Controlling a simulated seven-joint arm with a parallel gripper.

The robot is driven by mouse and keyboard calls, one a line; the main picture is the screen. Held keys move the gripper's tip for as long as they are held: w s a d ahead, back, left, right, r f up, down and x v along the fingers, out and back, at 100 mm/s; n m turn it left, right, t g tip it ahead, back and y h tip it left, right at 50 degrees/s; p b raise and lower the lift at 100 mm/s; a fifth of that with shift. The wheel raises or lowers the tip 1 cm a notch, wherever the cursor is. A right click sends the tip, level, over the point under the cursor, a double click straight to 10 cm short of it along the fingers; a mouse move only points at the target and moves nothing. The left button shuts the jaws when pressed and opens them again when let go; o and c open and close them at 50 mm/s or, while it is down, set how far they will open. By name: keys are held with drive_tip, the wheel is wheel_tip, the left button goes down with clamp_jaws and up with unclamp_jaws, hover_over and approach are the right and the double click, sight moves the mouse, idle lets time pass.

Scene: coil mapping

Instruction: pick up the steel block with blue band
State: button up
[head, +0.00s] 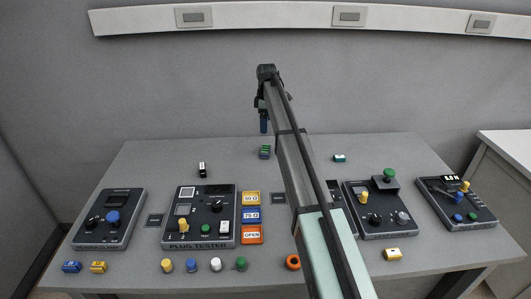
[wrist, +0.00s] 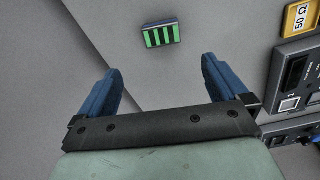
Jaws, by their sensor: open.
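No block in these frames clearly reads as plain steel with a blue band. A small green-striped block (head: 265,152) with a bluish-grey body lies at the back middle of the table. It also shows in the wrist view (wrist: 161,34), beyond the fingertips. A small blue block (head: 71,267) lies at the front left; its details are too small to tell. My gripper (head: 263,127) hangs above the table near the striped block. In the wrist view my gripper (wrist: 162,66) has its blue fingers spread apart with nothing between them.
The plug tester (head: 207,243) and the other instrument boxes (head: 110,218) fill the middle and sides of the grey table (head: 150,155). A black-white block (head: 202,169) and a teal block (head: 339,158) stand at the back. Coloured knobs line the front. The back left is mostly free.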

hover_over(266, 148)
drive_tip(key=f, duration=0.5)
drive_tip(key=a+f, duration=0.1)
drive_tip(key=f, duration=0.2)
drive_tip(key=shift+s+f, duration=0.3)
drive_tip(key=shift+f, duration=0.05)
drive_tip(key=shift+w+d+f, duration=0.15)
drive_tip(key=shift+d+f, duration=0.05)
drive_tip(key=shift+f, duration=1.2)
drive_tip(key=shift+w+d+f, duration=0.1)
drive_tip(key=shift+d+f, duration=0.1)
drive_tip(key=shift+f, duration=1.15)
drive_tip(key=c, duration=1.5)
drive_tip(key=shift+c, duration=0.2)
